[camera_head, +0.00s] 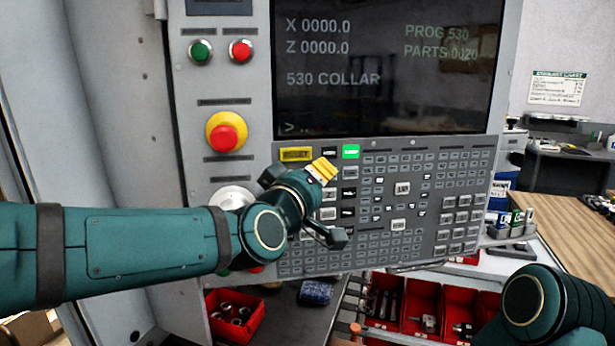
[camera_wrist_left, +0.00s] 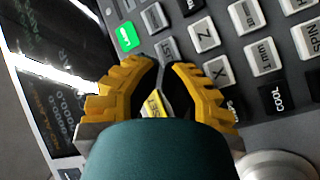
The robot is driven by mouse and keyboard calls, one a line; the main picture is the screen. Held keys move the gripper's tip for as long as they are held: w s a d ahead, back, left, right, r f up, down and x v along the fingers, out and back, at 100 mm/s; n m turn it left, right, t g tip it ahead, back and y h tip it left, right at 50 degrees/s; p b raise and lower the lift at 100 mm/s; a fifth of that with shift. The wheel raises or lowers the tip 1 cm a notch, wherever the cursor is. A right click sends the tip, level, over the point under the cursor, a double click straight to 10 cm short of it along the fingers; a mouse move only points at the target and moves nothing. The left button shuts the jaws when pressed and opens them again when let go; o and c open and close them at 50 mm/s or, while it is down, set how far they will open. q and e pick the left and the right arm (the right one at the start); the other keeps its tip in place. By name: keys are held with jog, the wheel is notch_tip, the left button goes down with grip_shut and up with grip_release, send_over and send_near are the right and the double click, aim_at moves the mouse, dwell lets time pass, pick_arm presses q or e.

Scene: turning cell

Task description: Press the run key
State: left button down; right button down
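The control panel (camera_head: 465,160) has a lit green key (camera_head: 350,152) in its top row, also seen in the left wrist view (camera_wrist_left: 127,36); its label is too small to read, so I cannot confirm it is the run key. A yellow key (camera_head: 296,154) is to its left; part of it (camera_wrist_left: 154,104) shows between my left fingers. My left gripper (camera_head: 324,170) has yellow finger pads, brought together at the tips and holding nothing. It is in front of the keys, just below and left of the green key; contact cannot be told. My right gripper is out of view.
A red emergency-stop button (camera_head: 228,138) on a yellow base, a green button (camera_head: 201,51) and a red button (camera_head: 241,50) are left of the screen (camera_head: 385,100). Red bins (camera_head: 420,305) are below the panel. My right arm is at the lower right.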

pick_arm(q)
jog(key=shift+w+a, duration=0.1)
jog(key=shift+w, duration=0.15)
jog(key=shift+s, duration=0.1)
dwell(0.6)
jog(key=shift+s, duration=0.65)
jog(key=shift+d, duration=0.2)
jog(key=s, duration=0.2)
jog(key=s+d, duration=0.1)
jog(key=s, duration=0.2)
jog(key=shift+w, duration=0.1)
